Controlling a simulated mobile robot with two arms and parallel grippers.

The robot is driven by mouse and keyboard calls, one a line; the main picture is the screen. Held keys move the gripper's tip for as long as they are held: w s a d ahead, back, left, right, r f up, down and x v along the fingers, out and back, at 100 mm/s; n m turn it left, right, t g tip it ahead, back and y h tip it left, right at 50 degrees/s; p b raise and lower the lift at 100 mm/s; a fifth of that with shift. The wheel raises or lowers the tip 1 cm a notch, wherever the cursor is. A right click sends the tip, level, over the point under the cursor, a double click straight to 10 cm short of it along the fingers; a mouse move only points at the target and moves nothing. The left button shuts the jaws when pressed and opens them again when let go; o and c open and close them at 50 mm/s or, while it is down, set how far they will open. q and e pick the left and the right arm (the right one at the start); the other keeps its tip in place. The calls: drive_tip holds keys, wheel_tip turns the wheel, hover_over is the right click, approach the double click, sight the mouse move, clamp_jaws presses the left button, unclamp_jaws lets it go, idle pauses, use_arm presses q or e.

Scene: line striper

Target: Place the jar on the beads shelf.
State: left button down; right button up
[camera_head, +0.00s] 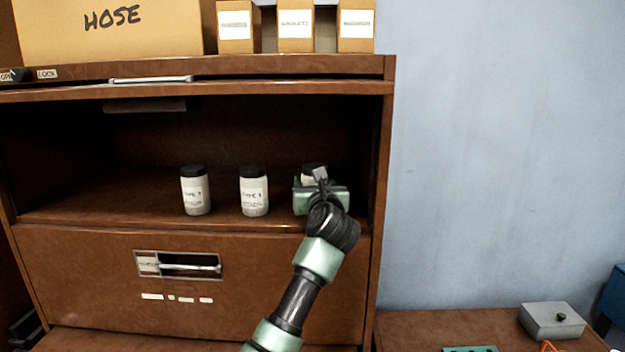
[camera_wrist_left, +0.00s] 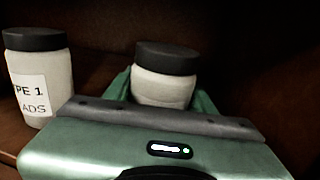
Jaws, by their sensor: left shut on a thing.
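My left gripper (camera_head: 316,184) is inside the open cabinet compartment, shut on a white jar with a black lid (camera_head: 313,169). The held jar also shows upright between the green fingers in the left wrist view (camera_wrist_left: 165,75). Its lower part is hidden by the gripper, so I cannot tell whether it touches the shelf. Two similar labelled jars, a left one (camera_head: 195,190) and a middle one (camera_head: 254,191), stand on the beads shelf (camera_head: 120,211) to the left of the held jar. The middle jar's label partly reads "PE 1" and "ADS" in the left wrist view (camera_wrist_left: 36,85). My right gripper is not in view.
The compartment's right side wall (camera_head: 379,150) is close to the gripper. A closed drawer (camera_head: 100,290) lies below the shelf. A HOSE box (camera_head: 160,35) and several small labelled boxes stand on top. A grey metal box (camera_head: 551,320) sits on a low surface at lower right.

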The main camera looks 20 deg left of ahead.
use_arm(q)
drive_tip(key=shift+s, duration=0.1)
drive_tip(key=shift+f, duration=0.1)
drive_tip(key=c, duration=0.5)
unclamp_jaws()
drive_tip(key=shift+f, duration=0.15)
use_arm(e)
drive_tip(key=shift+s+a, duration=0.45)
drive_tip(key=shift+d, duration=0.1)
use_arm(q)
drive_tip(key=shift+s+d+b, duration=0.25)
drive_tip(key=shift+s+b, duration=0.1)
drive_tip(key=shift+b, duration=0.05)
drive_tip(key=b+v, duration=0.5)
drive_tip(key=v, duration=0.6)
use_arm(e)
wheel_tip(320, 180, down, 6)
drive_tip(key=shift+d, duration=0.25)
